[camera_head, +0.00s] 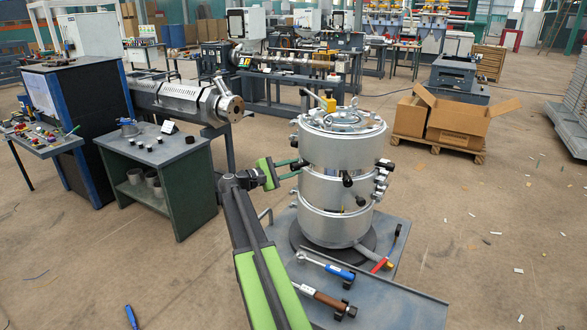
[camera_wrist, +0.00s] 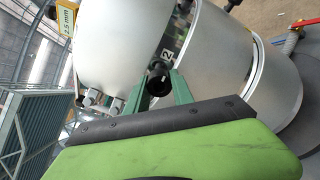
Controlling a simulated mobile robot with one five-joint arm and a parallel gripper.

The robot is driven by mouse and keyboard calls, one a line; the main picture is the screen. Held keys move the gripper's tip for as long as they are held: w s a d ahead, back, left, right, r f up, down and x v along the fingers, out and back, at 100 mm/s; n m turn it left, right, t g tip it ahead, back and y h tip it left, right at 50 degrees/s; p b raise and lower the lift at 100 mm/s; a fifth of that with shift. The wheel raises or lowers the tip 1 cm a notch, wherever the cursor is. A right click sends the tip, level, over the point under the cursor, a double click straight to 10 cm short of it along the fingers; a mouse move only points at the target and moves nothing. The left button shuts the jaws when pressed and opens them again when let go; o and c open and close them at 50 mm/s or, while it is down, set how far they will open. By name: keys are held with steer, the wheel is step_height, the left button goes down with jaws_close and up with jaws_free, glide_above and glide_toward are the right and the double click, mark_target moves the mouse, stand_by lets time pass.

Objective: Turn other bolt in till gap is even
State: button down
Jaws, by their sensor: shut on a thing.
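The silver extruder die (camera_head: 340,150) stands upright on a cart, built of stacked cylinder sections with a narrow seam between them. My gripper (camera_head: 298,166) reaches its left side at the upper seam. In the wrist view my green fingers (camera_wrist: 160,88) are shut on a black bolt knob (camera_wrist: 158,77) by the seam, beside a label "2" (camera_wrist: 166,55). Other black bolt knobs stick out at the front (camera_head: 347,180) and right (camera_head: 386,165). A yellow tag reading "2.5 mm" (camera_wrist: 66,17) shows at upper left. I cannot tell whether the gap is even all round.
On the cart top (camera_head: 385,305) lie a blue-handled wrench (camera_head: 338,271), a brown-handled tool (camera_head: 328,299) and a red-handled tool (camera_head: 383,263). A green workbench (camera_head: 160,165) stands left. A cardboard box (camera_head: 460,120) on a pallet is behind right. Open floor lies right.

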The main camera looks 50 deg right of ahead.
stand_by(0.3)
steer(key=c, duration=1.1)
jaws_free()
steer(key=v, duration=1.7)
steer(key=shift+a, duration=0.2)
steer(key=shift+w+r, duration=0.1)
